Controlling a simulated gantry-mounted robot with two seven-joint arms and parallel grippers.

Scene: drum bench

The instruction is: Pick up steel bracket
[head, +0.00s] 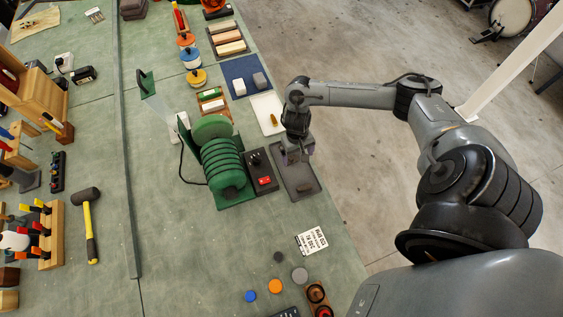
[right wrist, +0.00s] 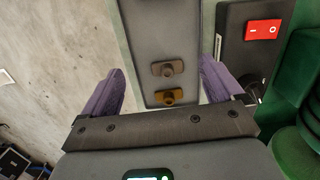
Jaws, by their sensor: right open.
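A small dull grey-brown bracket, probably the steel one, lies on the grey tray in the right wrist view (right wrist: 167,68). It also shows in the head view (head: 305,188). A similar brass-coloured bracket (right wrist: 170,97) lies beside it, nearer my gripper. In the head view my right gripper hides this second piece. My right gripper (head: 296,157) is above the far part of the grey tray (head: 287,178). In the right wrist view its purple fingers (right wrist: 160,88) are wide apart, with nothing held between them. My left gripper is not in view.
A dark box with a red switch (head: 262,170) and a green ribbed machine (head: 222,165) stand left of the tray. A white tray (head: 262,103) with a small brass-coloured piece is beyond it. The bench edge is close on the right.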

